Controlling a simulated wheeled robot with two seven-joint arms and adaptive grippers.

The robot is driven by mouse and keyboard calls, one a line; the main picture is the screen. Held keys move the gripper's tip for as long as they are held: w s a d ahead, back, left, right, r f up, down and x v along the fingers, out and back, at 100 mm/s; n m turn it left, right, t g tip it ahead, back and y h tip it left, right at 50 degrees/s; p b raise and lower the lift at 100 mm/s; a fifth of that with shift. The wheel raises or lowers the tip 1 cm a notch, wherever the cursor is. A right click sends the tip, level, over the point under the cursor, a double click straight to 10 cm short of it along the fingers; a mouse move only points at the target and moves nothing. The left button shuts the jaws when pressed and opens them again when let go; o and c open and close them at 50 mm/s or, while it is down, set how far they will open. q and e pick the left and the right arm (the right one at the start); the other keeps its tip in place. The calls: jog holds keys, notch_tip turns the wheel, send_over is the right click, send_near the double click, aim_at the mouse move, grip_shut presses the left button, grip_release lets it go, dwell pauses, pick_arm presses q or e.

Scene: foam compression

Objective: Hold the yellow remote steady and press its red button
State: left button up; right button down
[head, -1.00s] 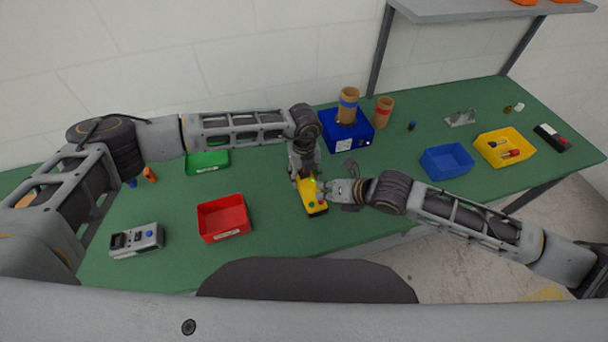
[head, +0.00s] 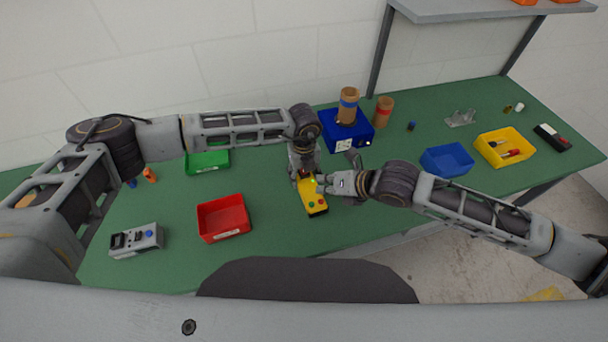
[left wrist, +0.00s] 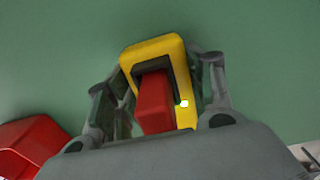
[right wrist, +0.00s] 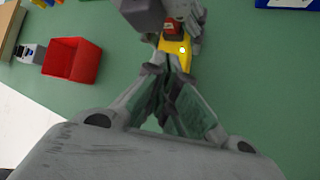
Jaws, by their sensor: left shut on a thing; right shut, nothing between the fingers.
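My right gripper (head: 325,184) is shut and empty beside the remote. In the right wrist view its fingertips (right wrist: 167,78) are close to the remote (right wrist: 178,60); I cannot tell if they touch.
A red bin (head: 223,218) and a grey device (head: 136,241) stand left. A blue box (head: 348,130) stands behind my grippers, a green tray (head: 207,162) at the back left. A blue bin (head: 447,160) and a yellow bin (head: 504,147) stand right. The table's front edge is close.

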jog(key=shift+r, duration=1.4)
pick_arm(q)
jog(key=o, duration=1.3)
jog(key=shift+c, duration=0.2)
jog(key=shift+r, duration=0.15)
jog(key=shift+r, duration=5.85)
